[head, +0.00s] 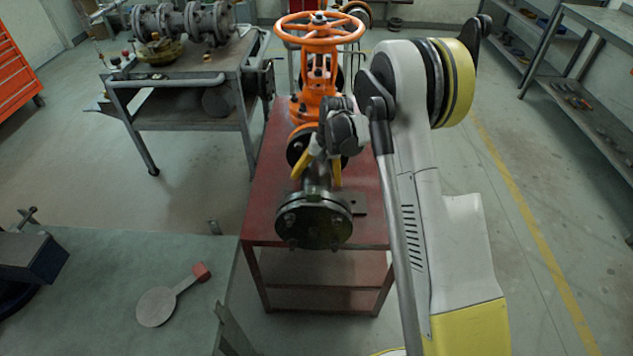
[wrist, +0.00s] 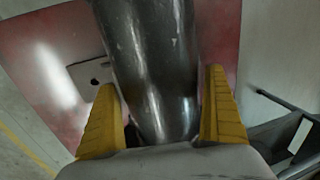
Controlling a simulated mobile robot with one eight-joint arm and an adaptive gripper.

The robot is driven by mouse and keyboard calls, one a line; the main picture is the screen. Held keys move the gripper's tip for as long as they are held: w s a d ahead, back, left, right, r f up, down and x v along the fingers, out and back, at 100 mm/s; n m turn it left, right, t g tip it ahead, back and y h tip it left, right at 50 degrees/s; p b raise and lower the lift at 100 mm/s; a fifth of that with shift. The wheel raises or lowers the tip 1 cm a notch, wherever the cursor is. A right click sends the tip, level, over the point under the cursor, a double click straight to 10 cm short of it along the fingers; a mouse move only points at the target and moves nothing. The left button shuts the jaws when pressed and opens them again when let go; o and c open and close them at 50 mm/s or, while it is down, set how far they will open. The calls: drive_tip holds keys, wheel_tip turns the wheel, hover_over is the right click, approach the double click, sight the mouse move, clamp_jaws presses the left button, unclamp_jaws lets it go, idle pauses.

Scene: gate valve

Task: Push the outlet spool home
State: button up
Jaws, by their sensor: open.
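The outlet spool (head: 313,222) is a dark metal pipe with a round bolted flange on its near end. It lies in line with the orange gate valve (head: 318,72) above the red table. My gripper (head: 319,173) is over the spool's pipe, just behind the near flange, with its yellow fingers pointing down. In the wrist view the pipe (wrist: 150,45) runs between the two fingers of my gripper (wrist: 162,82). The fingers are apart, one on each side of the pipe; firm contact cannot be told. My wrist partly hides the joint between spool and valve.
The red table (head: 262,205) has a small flat plate (head: 358,202) beside the spool. A bench at the front left holds a round paddle blank (head: 157,306) with a red-tipped handle. A workbench (head: 190,92) with a flanged pipe assembly stands behind left. Open floor lies right.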

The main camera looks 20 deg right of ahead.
drive_tip(key=shift+f, duration=0.1)
drive_tip(key=c, duration=1.2)
drive_tip(key=shift+w, duration=0.2)
drive_tip(key=o, duration=1.2)
drive_tip(key=r, duration=0.4)
drive_tip(key=d+r, duration=0.1)
drive_tip(key=r, duration=0.3)
drive_tip(key=d+r, duration=0.1)
drive_tip(key=r, duration=0.3)
drive_tip(key=shift+s+d, duration=0.2)
drive_tip(key=shift+s, duration=0.15)
